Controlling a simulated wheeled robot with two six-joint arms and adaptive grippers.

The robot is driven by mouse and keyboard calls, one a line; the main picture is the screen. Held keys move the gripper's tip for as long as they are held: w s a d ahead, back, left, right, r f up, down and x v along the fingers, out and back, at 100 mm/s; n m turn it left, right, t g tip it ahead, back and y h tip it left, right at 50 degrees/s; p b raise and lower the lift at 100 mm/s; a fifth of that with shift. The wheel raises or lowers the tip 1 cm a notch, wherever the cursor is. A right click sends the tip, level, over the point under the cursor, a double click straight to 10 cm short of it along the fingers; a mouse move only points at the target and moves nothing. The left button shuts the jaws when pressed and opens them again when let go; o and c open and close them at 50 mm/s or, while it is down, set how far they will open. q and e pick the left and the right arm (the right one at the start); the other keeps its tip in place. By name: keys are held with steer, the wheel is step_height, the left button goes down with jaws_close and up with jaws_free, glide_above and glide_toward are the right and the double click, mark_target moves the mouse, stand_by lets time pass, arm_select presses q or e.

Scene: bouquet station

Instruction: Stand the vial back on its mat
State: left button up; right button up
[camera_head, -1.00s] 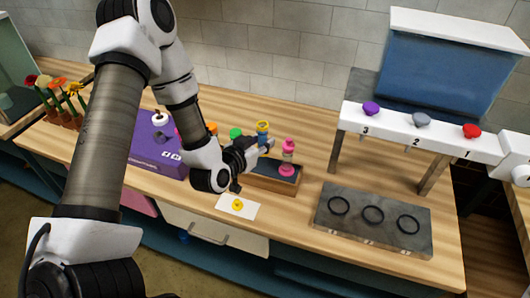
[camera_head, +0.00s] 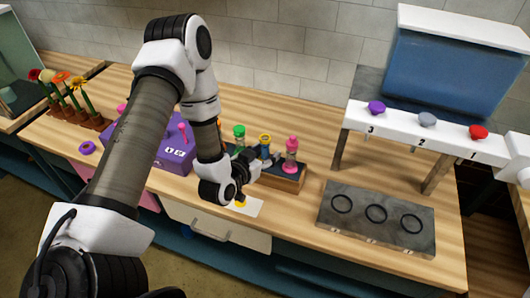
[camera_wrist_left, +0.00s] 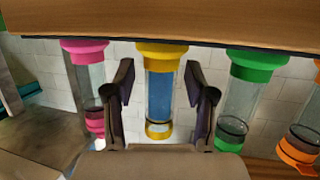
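The vial with yellow ends (camera_head: 264,141) and blue contents stands upright in the wooden rack (camera_head: 288,183), between a green-topped vial (camera_head: 239,131) and a pink vial (camera_head: 291,148). My left gripper (camera_head: 254,171) is in front of the rack, low beside the yellow vial. In the left wrist view, which looks upside down, the yellow vial (camera_wrist_left: 160,95) shows between the two spread fingers (camera_wrist_left: 160,110), with a gap on each side. A white mat (camera_head: 252,208) with a yellow mark lies in front of the rack, partly behind the gripper. My right gripper is not in view.
A grey slab with several black rings (camera_head: 340,225) lies to the right, below a white stand (camera_head: 395,128) with coloured knobs. A purple box (camera_head: 177,158) is left of the rack, partly behind my arm. An orange-ended vial (camera_wrist_left: 300,150) shows in the wrist view.

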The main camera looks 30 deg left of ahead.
arm_select(q)
steer(key=shift+r, duration=0.15)
steer(key=b+v, duration=0.1)
steer(key=v, duration=0.4)
steer(key=shift+s, duration=0.3)
steer(key=p, duration=0.6)
glide_toward(262, 155)
steer(key=shift+s+d+r, duration=0.1)
steer(key=shift+s+r, duration=0.15)
steer(key=shift+r, duration=0.05)
